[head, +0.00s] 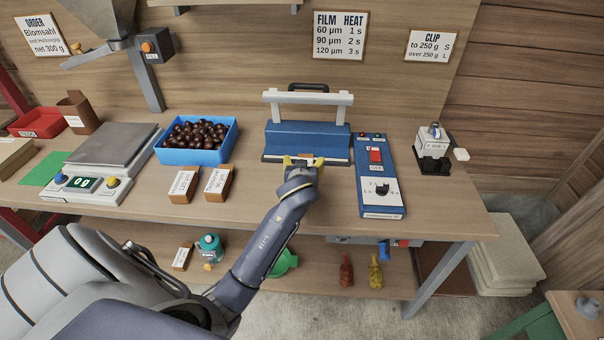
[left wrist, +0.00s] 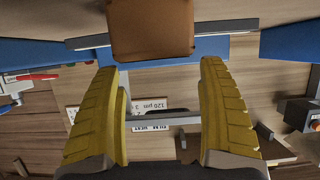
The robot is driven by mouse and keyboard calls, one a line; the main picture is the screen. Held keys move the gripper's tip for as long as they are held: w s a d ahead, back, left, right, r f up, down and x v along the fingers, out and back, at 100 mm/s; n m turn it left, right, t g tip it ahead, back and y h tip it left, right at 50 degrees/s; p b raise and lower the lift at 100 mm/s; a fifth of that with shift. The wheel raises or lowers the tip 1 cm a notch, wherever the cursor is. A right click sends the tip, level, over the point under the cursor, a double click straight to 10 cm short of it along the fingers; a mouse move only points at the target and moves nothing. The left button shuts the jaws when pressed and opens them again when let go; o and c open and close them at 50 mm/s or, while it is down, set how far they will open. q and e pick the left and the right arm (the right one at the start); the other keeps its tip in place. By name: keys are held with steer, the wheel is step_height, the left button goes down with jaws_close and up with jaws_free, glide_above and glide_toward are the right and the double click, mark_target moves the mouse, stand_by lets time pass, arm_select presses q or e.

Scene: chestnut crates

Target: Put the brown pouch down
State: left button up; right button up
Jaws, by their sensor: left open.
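A brown pouch (left wrist: 150,30) shows in the left wrist view, at the top centre, just beyond my fingertips and in front of a grey bar. My left gripper (left wrist: 158,62) is open there, its two yellow fingers spread with a gap between them and no grip on the pouch. In the head view my left gripper (head: 304,162) is at the front edge of the blue heat sealer (head: 300,138), and the pouch there is mostly hidden by the gripper. My right gripper is not in view.
A blue control box (head: 380,200) stands right of the sealer. Left are two labelled film boxes (head: 185,184) (head: 218,182), a blue crate (head: 168,155) of chestnuts and a scale (head: 85,187) reading 0 g. An open brown bag (head: 88,113) stands at the back left.

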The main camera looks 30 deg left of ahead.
arm_select(q)
steer(key=v, duration=1)
steer(key=shift+s+d, duration=0.2)
steer(key=shift+s, duration=0.15)
